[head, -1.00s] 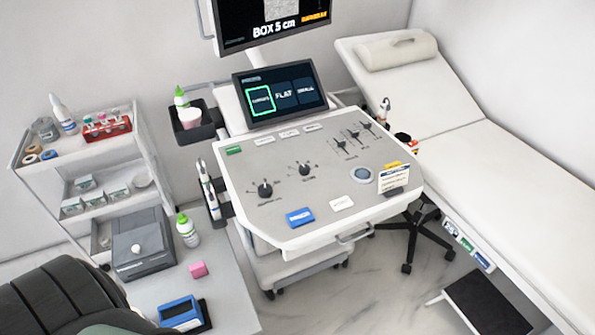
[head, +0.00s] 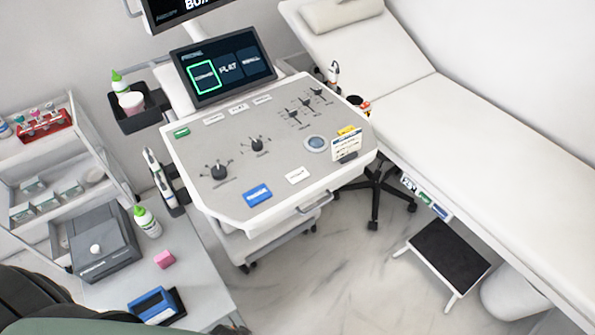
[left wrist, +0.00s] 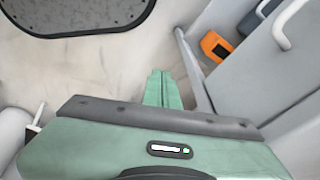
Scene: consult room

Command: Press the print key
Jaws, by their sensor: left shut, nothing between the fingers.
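The ultrasound console panel (head: 285,160) is in the middle of the head view. On it are a blue key (head: 257,195) and a white key (head: 298,175) near the front edge, a green key (head: 181,132) at the back left, and a row of small white keys (head: 239,109) below the screen. Their labels are too small to read, so I cannot tell which is the print key. My left gripper (left wrist: 162,78) shows in the left wrist view, shut and empty above the floor, away from the keys. My right gripper is in neither view.
Two knobs, several sliders and a round trackball (head: 316,144) share the panel. A card (head: 346,146) stands at its right. A side table (head: 205,290) with a grey box (head: 105,245) is at lower left. The bed (head: 450,110) and step stool (head: 443,262) are right.

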